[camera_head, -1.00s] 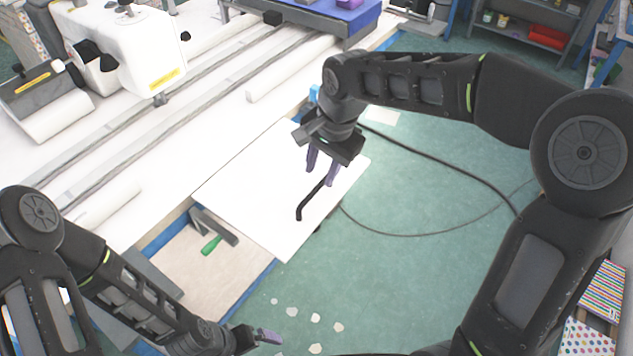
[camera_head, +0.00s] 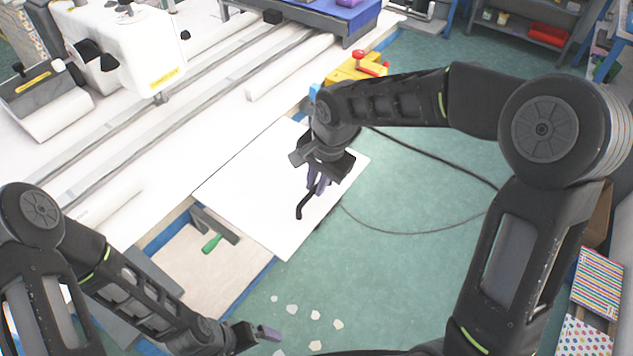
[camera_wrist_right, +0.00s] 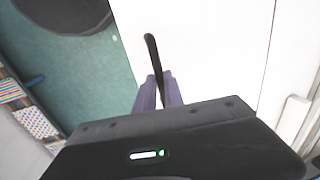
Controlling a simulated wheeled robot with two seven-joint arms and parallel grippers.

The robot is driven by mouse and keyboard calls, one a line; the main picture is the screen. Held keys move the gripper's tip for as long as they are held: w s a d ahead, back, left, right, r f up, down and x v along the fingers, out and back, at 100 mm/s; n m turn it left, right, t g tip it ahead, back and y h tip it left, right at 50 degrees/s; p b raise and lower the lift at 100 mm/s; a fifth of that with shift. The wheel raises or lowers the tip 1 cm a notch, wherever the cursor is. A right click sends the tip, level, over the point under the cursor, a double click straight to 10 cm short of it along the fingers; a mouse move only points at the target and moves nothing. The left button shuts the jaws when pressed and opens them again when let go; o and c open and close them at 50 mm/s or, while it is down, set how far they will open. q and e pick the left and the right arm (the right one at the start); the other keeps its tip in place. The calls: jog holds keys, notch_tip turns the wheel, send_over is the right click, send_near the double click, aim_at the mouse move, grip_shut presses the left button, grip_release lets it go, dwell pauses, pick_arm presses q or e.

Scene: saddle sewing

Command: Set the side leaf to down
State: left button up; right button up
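The side leaf (camera_head: 250,185) is a white flat panel. It lies level beside the long white table, at about the table's height. A black bar handle (camera_head: 301,208) is on the leaf near its outer edge. My right gripper (camera_head: 317,186) is over the leaf with its purple fingers closed on the handle. In the right wrist view the handle (camera_wrist_right: 151,50) runs between the two fingers (camera_wrist_right: 158,92), over the white leaf (camera_wrist_right: 210,45). My left gripper (camera_head: 268,332) is low in the head view, away from the leaf. Its finger opening is hard to make out.
The white table (camera_head: 110,155) carries rails and a white machine (camera_head: 125,45). Below it, a shelf with a green-handled tool (camera_head: 212,243) shows. A dark cable (camera_head: 400,232) lies on the green floor (camera_head: 420,190). A yellow object (camera_head: 350,70) stands behind my right arm.

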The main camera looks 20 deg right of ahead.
grip_shut()
dwell(0.8)
